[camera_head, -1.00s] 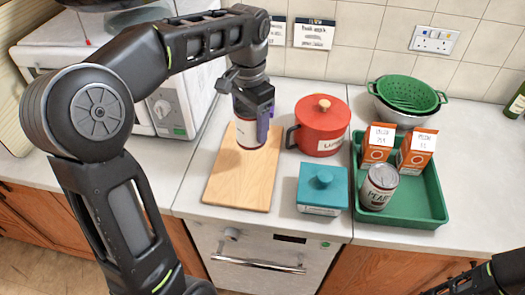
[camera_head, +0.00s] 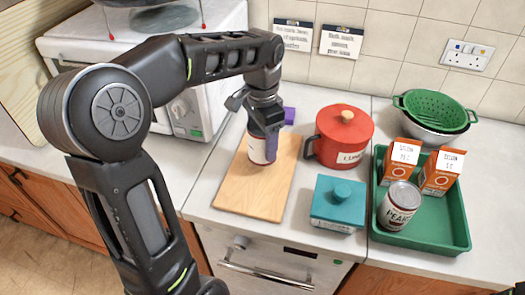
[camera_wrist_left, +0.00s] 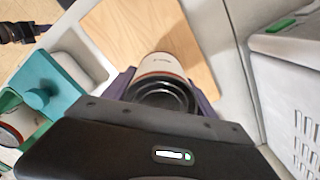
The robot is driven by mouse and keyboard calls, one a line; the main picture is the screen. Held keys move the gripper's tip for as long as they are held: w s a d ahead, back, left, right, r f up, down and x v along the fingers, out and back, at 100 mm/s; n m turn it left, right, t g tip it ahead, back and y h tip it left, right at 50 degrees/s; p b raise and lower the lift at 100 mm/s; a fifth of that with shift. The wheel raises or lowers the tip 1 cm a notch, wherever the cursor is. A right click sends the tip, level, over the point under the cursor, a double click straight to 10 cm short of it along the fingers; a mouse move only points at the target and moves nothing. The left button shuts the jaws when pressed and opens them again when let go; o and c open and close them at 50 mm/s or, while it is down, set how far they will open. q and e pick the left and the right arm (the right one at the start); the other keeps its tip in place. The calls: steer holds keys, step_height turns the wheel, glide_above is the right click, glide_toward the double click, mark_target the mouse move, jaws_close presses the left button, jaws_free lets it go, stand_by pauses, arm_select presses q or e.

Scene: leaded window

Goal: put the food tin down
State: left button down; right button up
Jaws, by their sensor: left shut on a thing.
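My left gripper (camera_head: 264,143) is shut on a food tin (camera_head: 256,151) with a white label and a dark red band. It holds the tin upright over the wooden board (camera_head: 246,201). I cannot tell whether the tin's base touches the board. In the left wrist view the tin (camera_wrist_left: 166,67) sits between the purple fingers, its dark ringed end toward the camera and the board (camera_wrist_left: 190,35) beyond it. A dark part at that view's top left corner may be my right gripper (camera_wrist_left: 16,33); its jaws cannot be read.
A red pot (camera_head: 340,140) and a teal lidded box (camera_head: 338,203) stand right of the board. A green tray (camera_head: 440,235) holds two orange cartons and another tin (camera_head: 399,206). A green colander (camera_head: 436,110) is behind it. A microwave (camera_head: 195,110) stands left.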

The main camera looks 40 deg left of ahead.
mark_target(262, 153)
arm_select(q)
step_height(262, 153, down, 3)
steer(key=shift+f, duration=0.35)
stand_by(0.3)
steer(key=shift+f, duration=0.25)
steer(key=shift+c, duration=1.4)
jaws_free()
steer(key=shift+r, duration=0.2)
